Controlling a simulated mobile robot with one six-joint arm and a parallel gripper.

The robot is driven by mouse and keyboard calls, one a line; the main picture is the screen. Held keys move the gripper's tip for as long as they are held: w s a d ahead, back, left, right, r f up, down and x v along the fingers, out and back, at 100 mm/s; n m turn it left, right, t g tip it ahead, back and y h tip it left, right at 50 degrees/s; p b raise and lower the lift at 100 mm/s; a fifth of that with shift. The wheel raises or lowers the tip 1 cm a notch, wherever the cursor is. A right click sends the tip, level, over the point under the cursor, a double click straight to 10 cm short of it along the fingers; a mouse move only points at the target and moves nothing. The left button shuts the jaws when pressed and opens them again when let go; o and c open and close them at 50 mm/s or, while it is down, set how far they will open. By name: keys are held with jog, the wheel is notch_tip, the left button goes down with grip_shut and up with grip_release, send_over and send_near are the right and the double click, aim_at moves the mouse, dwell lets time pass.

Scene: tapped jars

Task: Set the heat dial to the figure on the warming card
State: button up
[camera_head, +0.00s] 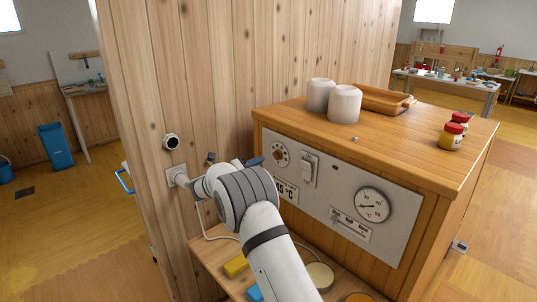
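The heat dial appears to be the small round knob with a marked ring (281,153) at the upper left of the grey panel (330,184). Its setting is too small to read. A white card (286,192) lower on the panel ends in "5 °C"; its left part is hidden behind my arm, and the first digit is unclear, perhaps a 4. My gripper (232,160) is left of the dial, mostly hidden behind my wrist. Only small dark parts show, apart from the dial in the picture. I cannot see its fingertips clearly or anything held.
A switch (310,168), a round gauge (372,205) and a slotted plate (350,226) are also on the panel. Two white jars (345,104), a wooden tray (385,99) and red-lidded jars (451,136) stand on top. A wooden wall (240,70) rises behind; a shelf (212,257) lies below.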

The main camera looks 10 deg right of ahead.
aim_at(277, 156)
jog(key=x, duration=0.6)
jog(key=shift+d+p, duration=0.25)
jog(key=shift+p, duration=0.2)
jog(key=shift+w, duration=0.1)
grip_shut()
